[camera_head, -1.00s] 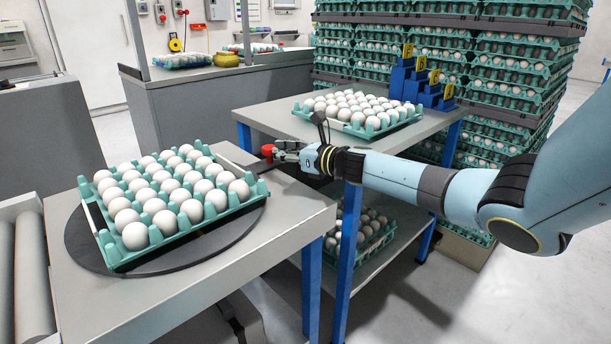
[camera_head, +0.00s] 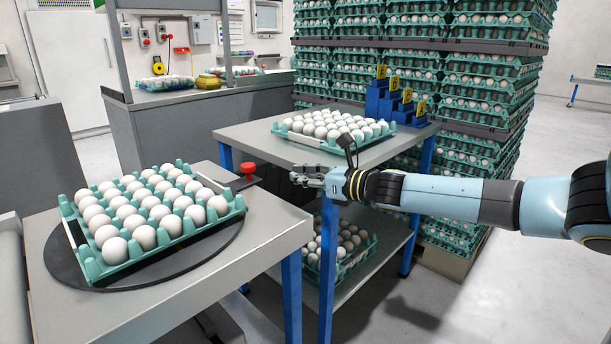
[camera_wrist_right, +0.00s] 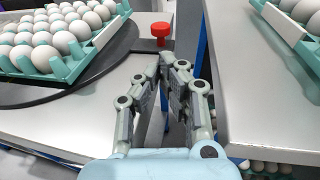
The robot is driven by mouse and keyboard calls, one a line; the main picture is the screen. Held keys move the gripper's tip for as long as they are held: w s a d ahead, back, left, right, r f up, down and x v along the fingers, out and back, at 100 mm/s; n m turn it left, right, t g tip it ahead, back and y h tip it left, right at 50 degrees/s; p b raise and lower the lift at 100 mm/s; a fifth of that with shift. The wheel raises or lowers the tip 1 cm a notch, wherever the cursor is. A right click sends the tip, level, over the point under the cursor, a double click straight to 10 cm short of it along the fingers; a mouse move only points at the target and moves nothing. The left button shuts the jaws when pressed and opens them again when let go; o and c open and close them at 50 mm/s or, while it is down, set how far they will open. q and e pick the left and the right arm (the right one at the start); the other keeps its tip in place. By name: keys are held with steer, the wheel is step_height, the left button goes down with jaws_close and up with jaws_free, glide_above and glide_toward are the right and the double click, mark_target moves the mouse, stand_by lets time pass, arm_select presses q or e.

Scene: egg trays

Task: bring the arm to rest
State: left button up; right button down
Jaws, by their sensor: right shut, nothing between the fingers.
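My right gripper (camera_head: 297,177) is shut and empty. In the head view it hangs over the gap between the two tables, to the right of the red button (camera_head: 248,170). In the right wrist view the closed fingertips (camera_wrist_right: 165,65) point toward the red button (camera_wrist_right: 160,32), apart from it. My right arm (camera_head: 440,196) stretches in from the right edge of the head view. My left gripper does not show.
A green egg tray (camera_head: 118,270) full of white eggs sits on a dark round plate (camera_head: 200,262) on the left table. Another egg tray (camera_head: 310,141) and blue numbered steps (camera_head: 379,102) stand on the right table (camera_head: 240,134). Stacked egg trays (camera_head: 470,110) rise behind.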

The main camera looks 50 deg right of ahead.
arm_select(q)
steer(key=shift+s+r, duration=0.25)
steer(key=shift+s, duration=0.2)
arm_select(e)
steer(key=shift+s+r, duration=0.15)
steer(key=shift+s, duration=0.45)
